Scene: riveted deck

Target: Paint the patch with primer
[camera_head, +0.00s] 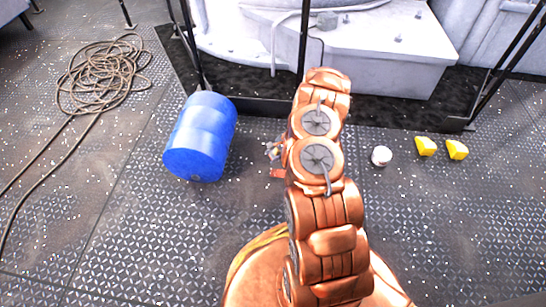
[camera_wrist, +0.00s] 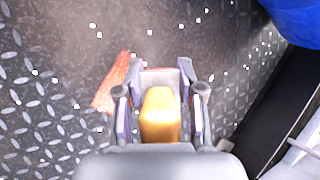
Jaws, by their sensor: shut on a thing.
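My gripper (camera_wrist: 158,82) is shut on a yellow-orange object (camera_wrist: 160,117), which sits between its two fingers in the wrist view. The rounded end of the object shows; I cannot tell what its far end looks like. A reddish-orange patch (camera_wrist: 112,84) lies on the deck just left of the fingers in the wrist view. In the head view my arm hides most of the gripper (camera_head: 273,150) and the deck around it. A small white round can (camera_head: 381,156) stands on the deck right of my arm.
Two yellow blocks (camera_head: 426,146) (camera_head: 457,150) are at the right. A coiled rope (camera_head: 105,75) lies at the far left. Black posts and white machinery (camera_head: 350,55) stand behind. The front deck is clear.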

